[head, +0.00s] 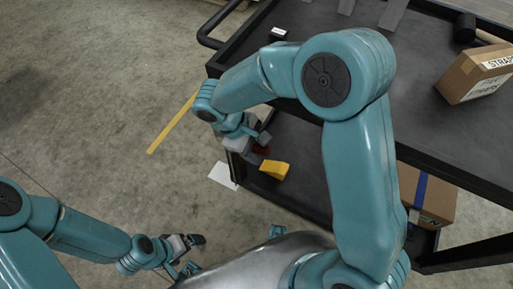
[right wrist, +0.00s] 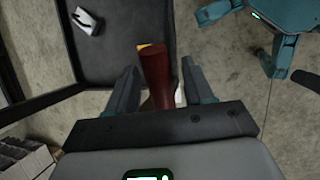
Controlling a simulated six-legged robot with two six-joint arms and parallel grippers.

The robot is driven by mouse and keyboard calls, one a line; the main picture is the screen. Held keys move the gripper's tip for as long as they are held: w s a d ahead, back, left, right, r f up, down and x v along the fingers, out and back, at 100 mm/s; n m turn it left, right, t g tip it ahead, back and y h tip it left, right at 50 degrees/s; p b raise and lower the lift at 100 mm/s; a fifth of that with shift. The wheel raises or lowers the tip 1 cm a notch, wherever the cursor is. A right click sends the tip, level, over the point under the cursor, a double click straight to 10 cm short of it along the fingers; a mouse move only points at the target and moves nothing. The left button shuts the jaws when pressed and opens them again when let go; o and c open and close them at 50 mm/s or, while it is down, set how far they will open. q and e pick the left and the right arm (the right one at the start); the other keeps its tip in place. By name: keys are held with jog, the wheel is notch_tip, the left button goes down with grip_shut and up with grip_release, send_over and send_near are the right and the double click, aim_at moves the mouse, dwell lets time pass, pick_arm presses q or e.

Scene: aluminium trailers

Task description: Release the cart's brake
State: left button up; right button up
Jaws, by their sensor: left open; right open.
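The black cart (head: 440,125) has an upper and a lower shelf and stands on the right in the head view. A dark red lever (right wrist: 157,75) shows in the right wrist view, between the two fingers of my right gripper (right wrist: 163,88). The fingers are open, with a gap on each side of the lever. In the head view my right gripper (head: 258,143) is at the cart's near left end, and only a small dark red part of the lever shows beside it. My left gripper (head: 192,254) is open and empty, low in the head view, away from the cart.
A yellow block-like thing (head: 274,170) is beside my right gripper. A carton marked STRAPS (head: 478,72) sits on the upper shelf, and a blue-taped carton (head: 432,192) below. A handle bar (head: 207,28) juts out at the cart's end. The floor (head: 90,80) at left is open.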

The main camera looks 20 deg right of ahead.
jog(key=shift+f, duration=0.1)
grip_shut()
